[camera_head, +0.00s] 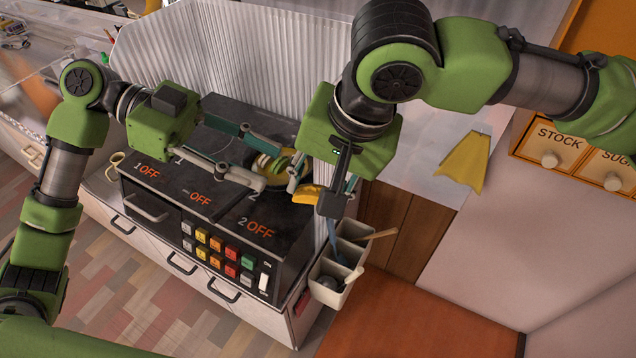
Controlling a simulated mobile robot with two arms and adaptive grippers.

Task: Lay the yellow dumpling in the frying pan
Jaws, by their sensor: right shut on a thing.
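The yellow dumpling (305,194) is at the fingertips of my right gripper (318,190), which is shut on it above the right side of the black stove. Part of the dumpling is hidden by the fingers. A pale handle-like piece (246,179) lies at the tip of my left gripper's lower finger. My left gripper (252,157) has its fingers spread apart, over the stove, left of the striped thing.
The black stove (215,205) has colored buttons on its front. A corrugated white panel (240,60) stands behind it. White utensil bins (328,290) hang at its right side. A yellow cloth (465,162) hangs on the wall. An orange-brown surface (420,322) is clear at the lower right.

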